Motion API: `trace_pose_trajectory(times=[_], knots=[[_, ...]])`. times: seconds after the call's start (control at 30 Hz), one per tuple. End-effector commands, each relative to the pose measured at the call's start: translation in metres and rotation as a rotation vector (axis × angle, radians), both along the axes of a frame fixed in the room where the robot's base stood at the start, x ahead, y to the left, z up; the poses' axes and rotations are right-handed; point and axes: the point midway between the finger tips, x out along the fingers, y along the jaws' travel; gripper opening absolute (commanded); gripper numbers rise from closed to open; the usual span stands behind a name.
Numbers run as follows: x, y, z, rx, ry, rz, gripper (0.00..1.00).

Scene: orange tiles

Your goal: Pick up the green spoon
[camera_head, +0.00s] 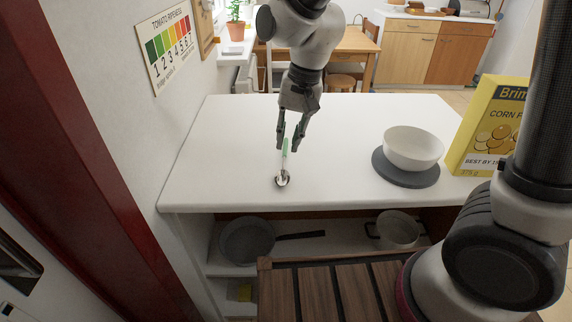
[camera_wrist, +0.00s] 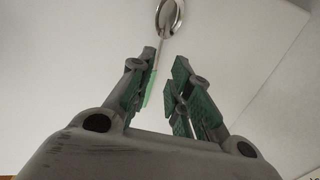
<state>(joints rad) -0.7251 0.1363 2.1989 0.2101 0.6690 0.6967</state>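The green spoon (camera_head: 284,163) lies on the white counter (camera_head: 230,150), with its metal bowl toward the front edge and its green handle pointing away. My gripper (camera_head: 288,146) is above the handle, fingers pointing down, one on each side of it in the head view. In the wrist view my gripper (camera_wrist: 165,75) is open, with a gap between the green-padded fingers. There the spoon (camera_wrist: 168,18) has its bowl at the top, and its green handle runs down beside the left finger, partly hidden by it. I cannot tell whether they touch.
A white bowl (camera_head: 413,146) stands on a dark round plate (camera_head: 405,174) to the right. A yellow cereal box (camera_head: 488,127) stands at the right end. A pan (camera_head: 247,241) and a pot (camera_head: 398,230) sit on the shelf below. The counter's left side is clear.

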Motion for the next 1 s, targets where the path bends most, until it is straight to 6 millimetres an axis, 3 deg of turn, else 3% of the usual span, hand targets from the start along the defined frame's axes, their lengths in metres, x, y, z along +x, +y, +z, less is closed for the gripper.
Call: trace_pose_trajectory(times=[0.4, 0.67, 0.8, 1.0], knots=[[0.005, 0.007, -0.057, -0.002, 0.001, 0.003, 0.19], [0.005, 0.007, -0.06, 0.0, -0.001, 0.003, 0.19], [0.005, 0.007, -0.059, 0.0, -0.001, 0.003, 0.0], [0.005, 0.007, -0.059, 0.0, -0.002, 0.003, 0.0]])
